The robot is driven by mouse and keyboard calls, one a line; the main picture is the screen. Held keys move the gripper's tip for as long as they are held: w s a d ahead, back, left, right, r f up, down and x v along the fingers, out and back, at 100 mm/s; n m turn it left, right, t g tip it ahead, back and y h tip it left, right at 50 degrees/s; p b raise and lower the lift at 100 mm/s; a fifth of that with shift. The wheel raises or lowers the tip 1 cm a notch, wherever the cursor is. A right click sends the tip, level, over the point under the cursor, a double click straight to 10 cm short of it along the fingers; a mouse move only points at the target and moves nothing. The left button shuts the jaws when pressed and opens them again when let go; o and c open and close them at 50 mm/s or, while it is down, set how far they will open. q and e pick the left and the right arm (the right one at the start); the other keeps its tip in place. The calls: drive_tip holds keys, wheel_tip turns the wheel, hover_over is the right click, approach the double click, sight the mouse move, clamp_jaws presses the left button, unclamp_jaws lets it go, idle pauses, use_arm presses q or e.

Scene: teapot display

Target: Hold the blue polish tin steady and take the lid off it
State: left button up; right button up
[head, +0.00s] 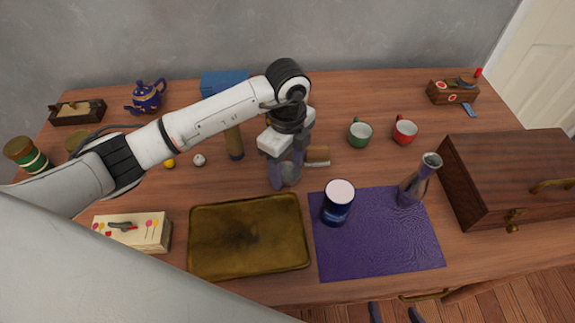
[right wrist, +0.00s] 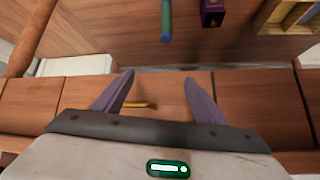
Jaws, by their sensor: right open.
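The blue polish tin (head: 335,213) stands upright on the purple cloth (head: 380,258), with a pale, whitish top facing up. My left gripper (head: 286,182) points down over the table, left of the tin and apart from it, behind the brass tray. Its fingers look close together, but I cannot tell whether they are open or shut. My right gripper (head: 396,314) shows only as two separate fingertips at the bottom edge, in front of the table. In the right wrist view its fingers (right wrist: 157,92) are wide apart with nothing between them.
A glass bottle (head: 411,190) stands on the cloth right of the tin. A brass tray (head: 248,238) lies left of the cloth, and a wooden chest (head: 510,170) stands to the right. A green cup (head: 360,132) and a red cup (head: 404,130) stand behind.

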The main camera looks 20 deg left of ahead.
sight(288, 172)
use_arm(q)
wheel_tip(288, 172, up, 12)
drive_tip(key=shift+r, duration=0.15)
idle(0.4)
